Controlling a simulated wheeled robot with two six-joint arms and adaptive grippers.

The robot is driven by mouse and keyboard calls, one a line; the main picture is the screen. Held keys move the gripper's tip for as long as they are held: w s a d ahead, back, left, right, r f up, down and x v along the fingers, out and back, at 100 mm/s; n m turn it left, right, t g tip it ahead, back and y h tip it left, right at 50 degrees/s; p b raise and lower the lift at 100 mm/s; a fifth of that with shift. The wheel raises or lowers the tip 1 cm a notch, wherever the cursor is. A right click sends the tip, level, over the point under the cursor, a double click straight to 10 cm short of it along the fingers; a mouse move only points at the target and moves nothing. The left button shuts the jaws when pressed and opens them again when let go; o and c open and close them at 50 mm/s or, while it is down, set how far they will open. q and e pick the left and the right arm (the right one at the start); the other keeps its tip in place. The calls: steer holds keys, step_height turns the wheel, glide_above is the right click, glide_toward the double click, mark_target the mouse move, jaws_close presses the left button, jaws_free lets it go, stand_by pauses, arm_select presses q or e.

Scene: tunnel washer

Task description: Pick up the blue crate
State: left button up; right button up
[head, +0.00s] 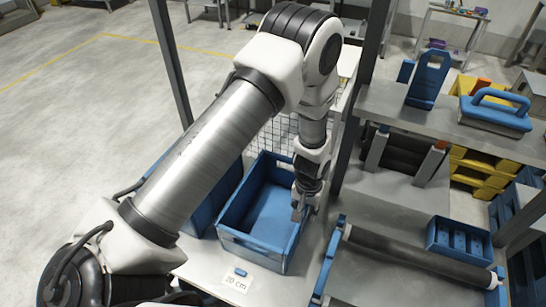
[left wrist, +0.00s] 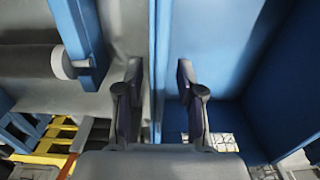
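The blue crate (head: 250,247) is an open-topped box on the grey shelf at the picture's middle; it looks empty. My left gripper (head: 299,208) points down at its right wall. In the left wrist view the left gripper (left wrist: 160,95) is open. The crate wall (left wrist: 159,60) runs between its two fingers, with one finger over the crate's inside and one outside. Gaps show between the wall and both fingers. My right gripper is not in view.
A second blue crate (head: 202,215) stands close on the left, partly behind my arm. A dark roller (head: 415,256) with blue end brackets lies to the right. A "20 cm" label (head: 238,281) lies in front. Upright posts (head: 364,85) stand behind the crate.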

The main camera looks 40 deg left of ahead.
arm_select(q)
steer(key=shift+s+d+r, duration=0.1)
steer(key=shift+s, duration=0.05)
jaws_close()
